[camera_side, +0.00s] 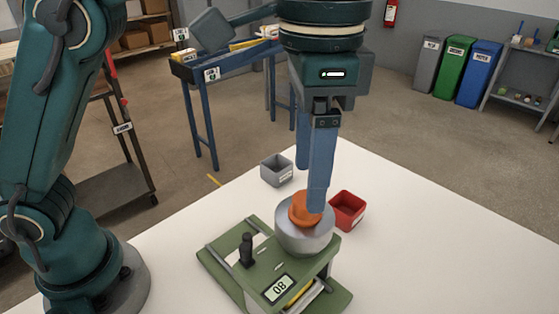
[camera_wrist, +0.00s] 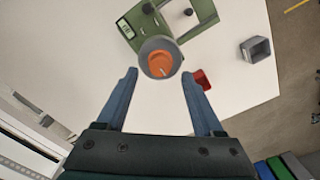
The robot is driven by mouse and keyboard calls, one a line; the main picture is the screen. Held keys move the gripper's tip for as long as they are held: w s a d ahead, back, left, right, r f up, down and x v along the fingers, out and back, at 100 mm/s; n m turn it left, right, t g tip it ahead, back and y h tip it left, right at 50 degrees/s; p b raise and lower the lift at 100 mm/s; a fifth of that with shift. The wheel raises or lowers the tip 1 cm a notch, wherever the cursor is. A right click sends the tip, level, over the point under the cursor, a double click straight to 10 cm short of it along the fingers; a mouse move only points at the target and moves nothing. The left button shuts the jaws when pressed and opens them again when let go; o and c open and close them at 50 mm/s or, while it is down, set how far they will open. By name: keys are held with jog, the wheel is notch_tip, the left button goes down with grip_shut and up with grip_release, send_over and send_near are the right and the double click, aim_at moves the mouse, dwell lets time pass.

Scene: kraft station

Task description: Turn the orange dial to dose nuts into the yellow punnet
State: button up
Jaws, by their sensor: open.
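The orange dial (camera_side: 302,212) sits on top of a round grey hopper (camera_side: 303,238) on the green dosing machine (camera_side: 238,262). In the wrist view the dial (camera_wrist: 160,65) lies between the fingertips of my gripper (camera_wrist: 159,75), with space on both sides. In the side view my gripper (camera_side: 310,190) points down, open and empty. Its near fingertip overlaps the dial; I cannot tell whether it touches. A yellow edge (camera_side: 301,293), perhaps the punnet, shows low under the machine, mostly hidden. The display (camera_side: 279,289) seems to read 08. No nuts are visible.
A black knob (camera_side: 246,250) stands up from the machine. A grey bin (camera_side: 276,170) and a red bin (camera_side: 347,210) stand behind it on the white table (camera_side: 440,250). The table's right side is clear.

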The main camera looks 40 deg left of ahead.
jog(key=shift+f, duration=1.65)
grip_shut()
